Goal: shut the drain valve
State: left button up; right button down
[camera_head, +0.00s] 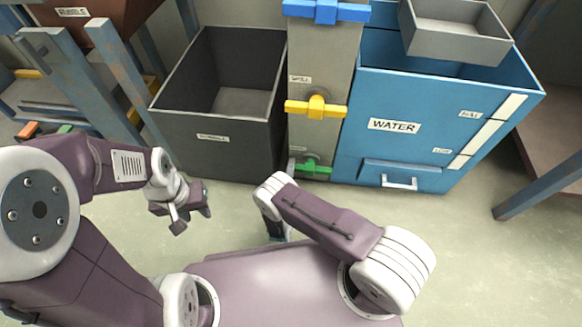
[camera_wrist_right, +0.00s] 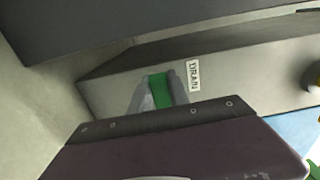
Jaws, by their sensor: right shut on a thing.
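The drain valve has a green handle (camera_head: 316,172) low on the front of a grey post, lying crosswise in the head view. In the right wrist view the green handle (camera_wrist_right: 160,90) sits between the two grey fingers of my right gripper (camera_wrist_right: 162,92), beside a DRAIN label (camera_wrist_right: 193,76). My right gripper is shut on the handle. In the head view my right wrist mostly hides that gripper, and the left end of the handle is covered. My left gripper (camera_head: 192,215) hangs open and empty over the floor, left of my right arm.
The post (camera_head: 318,62) also carries a yellow handle (camera_head: 316,107) and a blue handle (camera_head: 326,11) above. A dark open bin (camera_head: 215,150) stands left of it. A blue WATER tank (camera_head: 395,150) stands right, with a grey tray (camera_head: 458,42) at its top.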

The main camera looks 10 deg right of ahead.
jog(key=c, duration=1.2)
grip_release()
jog(key=shift+c, duration=0.2)
